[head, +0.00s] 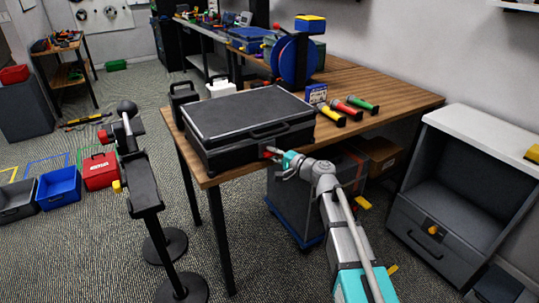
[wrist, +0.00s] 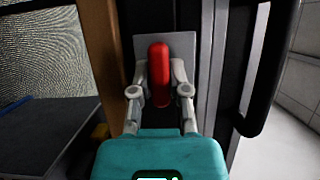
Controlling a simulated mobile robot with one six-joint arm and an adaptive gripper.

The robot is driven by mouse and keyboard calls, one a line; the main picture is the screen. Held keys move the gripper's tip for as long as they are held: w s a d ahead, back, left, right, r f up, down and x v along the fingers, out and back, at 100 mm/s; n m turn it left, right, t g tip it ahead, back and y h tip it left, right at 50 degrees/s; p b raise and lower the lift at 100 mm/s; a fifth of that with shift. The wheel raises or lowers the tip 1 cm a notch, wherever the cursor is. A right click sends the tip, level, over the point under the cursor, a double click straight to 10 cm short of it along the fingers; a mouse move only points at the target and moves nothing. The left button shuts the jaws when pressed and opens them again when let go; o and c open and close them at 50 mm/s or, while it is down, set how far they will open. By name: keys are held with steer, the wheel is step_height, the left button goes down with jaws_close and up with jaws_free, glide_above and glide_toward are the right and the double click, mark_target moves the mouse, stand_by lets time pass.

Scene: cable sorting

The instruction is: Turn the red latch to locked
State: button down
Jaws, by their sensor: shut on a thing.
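The red latch (wrist: 158,75) is on a grey plate (wrist: 187,42) on the front of the black case. In the wrist view it lies lengthwise up the picture, between my two fingers. My gripper (wrist: 159,85) is shut on the latch, one finger on each side. In the head view the black case (head: 245,108) lies closed on the wooden table, and a small part of the red latch (head: 269,151) shows at its front. My gripper (head: 279,157) reaches it from the front right. The fingertips are small and partly hidden there.
The case handle (wrist: 262,80) stands close to the right of my gripper. On the wooden table (head: 405,98), yellow, red and green handled tools (head: 349,109) lie right of the case. A black stand (head: 140,185) is at the left front. A grey cabinet (head: 465,190) stands at the right.

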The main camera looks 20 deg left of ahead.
steer(key=shift+d, duration=0.15)
steer(key=c, duration=0.8)
jaws_free()
steer(key=shift+o, duration=1)
steer(key=v, duration=1.2)
